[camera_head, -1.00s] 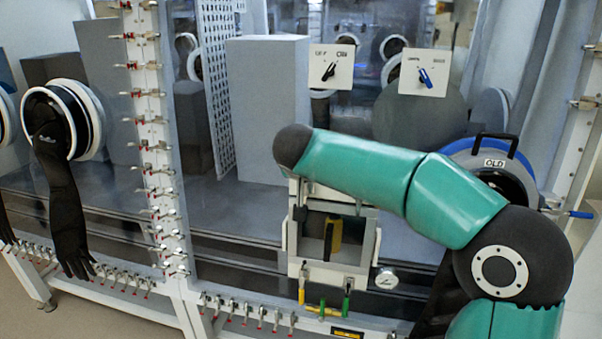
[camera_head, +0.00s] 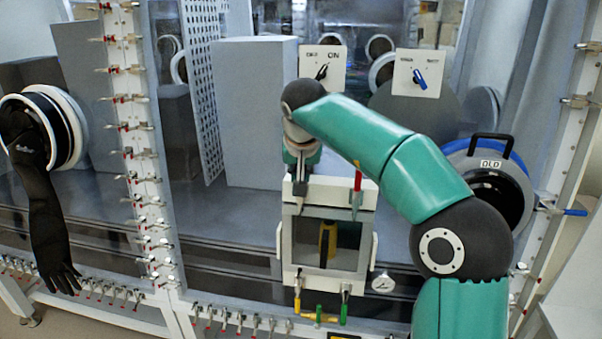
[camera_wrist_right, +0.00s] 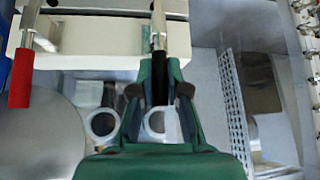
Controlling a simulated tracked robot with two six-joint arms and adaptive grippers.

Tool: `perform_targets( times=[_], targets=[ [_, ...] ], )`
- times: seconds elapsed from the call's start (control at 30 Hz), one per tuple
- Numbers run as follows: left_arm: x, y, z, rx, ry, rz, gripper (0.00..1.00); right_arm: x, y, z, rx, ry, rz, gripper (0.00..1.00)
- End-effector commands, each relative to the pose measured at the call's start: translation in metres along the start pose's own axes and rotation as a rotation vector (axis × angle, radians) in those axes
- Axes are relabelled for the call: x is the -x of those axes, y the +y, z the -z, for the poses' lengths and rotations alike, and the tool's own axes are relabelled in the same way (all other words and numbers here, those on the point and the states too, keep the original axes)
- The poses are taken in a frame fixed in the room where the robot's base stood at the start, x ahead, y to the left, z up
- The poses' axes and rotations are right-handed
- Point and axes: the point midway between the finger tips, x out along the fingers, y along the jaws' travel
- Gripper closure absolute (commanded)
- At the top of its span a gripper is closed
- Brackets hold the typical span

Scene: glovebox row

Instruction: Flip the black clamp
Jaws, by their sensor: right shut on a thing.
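The black clamp (camera_wrist_right: 160,76) shows in the right wrist view as a dark handle on a metal stem, pointing toward my gripper. It is fixed at the top of the white-framed box. My right gripper (camera_wrist_right: 160,92) has its fingers on both sides of this handle and is shut on it. In the head view, my right gripper (camera_head: 302,152) is above the top left of the white frame (camera_head: 287,240), and mostly hides the clamp. My left gripper is in neither view.
A red-handled clamp (camera_head: 357,182) stands upright at the frame's top right. Yellow (camera_head: 297,300) and green (camera_head: 345,310) clamps sit along its lower edge. A round port with a black handle (camera_head: 490,165) is to the right.

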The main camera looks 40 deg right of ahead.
Motion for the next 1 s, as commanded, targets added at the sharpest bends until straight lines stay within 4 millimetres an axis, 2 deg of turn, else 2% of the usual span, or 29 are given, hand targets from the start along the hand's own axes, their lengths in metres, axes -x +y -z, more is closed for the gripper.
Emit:
perform_targets(
  times=[0.1,0.13,0.27,0.67,0.87,1.0],
  targets=[
    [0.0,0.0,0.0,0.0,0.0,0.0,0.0,-0.001,0.0,0.0,-0.001,0.0,0.001,1.0],
    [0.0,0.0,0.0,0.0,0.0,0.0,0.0,-0.001,0.0,0.0,-0.001,0.0,0.0,0.81],
    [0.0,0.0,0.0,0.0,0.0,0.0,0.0,-0.001,0.001,0.0,-0.002,-0.001,-0.001,0.6],
    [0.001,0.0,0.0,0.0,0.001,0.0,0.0,0.004,0.002,0.0,-0.003,0.001,-0.002,0.6],
    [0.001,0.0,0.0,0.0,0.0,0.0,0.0,0.031,0.002,0.0,-0.004,0.003,0.0,0.6],
    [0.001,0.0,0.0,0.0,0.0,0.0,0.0,0.06,0.002,0.001,-0.004,0.005,0.002,0.6]
  ],
)
